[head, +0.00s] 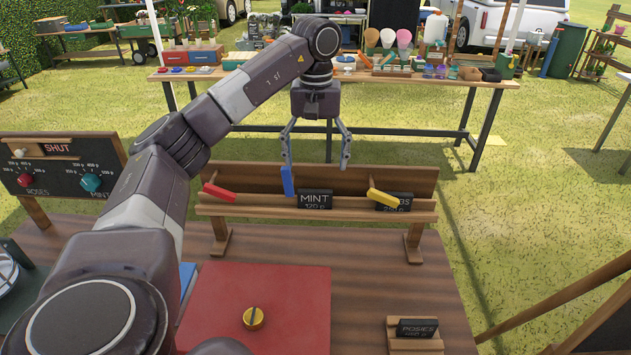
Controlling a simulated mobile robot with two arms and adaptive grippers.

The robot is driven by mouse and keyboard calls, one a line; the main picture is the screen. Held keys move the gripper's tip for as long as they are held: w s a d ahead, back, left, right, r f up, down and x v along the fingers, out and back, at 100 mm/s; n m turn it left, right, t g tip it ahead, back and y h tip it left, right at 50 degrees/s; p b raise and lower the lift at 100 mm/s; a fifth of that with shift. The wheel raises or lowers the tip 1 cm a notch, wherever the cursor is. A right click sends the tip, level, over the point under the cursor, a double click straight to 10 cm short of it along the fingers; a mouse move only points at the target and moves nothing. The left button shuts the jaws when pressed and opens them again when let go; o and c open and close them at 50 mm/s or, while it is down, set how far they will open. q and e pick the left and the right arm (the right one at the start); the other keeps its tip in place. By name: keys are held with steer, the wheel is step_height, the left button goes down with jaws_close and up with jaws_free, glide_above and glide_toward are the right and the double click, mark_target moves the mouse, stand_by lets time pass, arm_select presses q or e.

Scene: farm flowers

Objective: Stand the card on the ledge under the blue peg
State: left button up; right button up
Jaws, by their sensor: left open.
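A wooden rack (265,213) with ledges stands at the table's far edge. On it are a red peg (219,192), an upright blue peg (287,181) and a yellow peg (383,198). A dark MINT card (314,200) stands on the ledge just right of the blue peg. Another dark card (394,202) stands partly hidden behind the yellow peg. A third dark card (416,327), its word seeming to read POSIES, stands in a small wooden holder (415,345) at the front right. My left gripper (316,165) is open, pointing down above the rack, nothing between its fingers. My right gripper is not in view.
A red panel (290,310) with a brass knob (253,318) covers the middle of the table (370,290). A dark board with a red and a green knob (55,165) stands at left. A long stall table (420,83) is behind. Bare wood lies between panel and holder.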

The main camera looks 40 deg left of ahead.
arm_select(q)
steer(key=shift+r+p, duration=0.55)
steer(key=shift+r, duration=1.15)
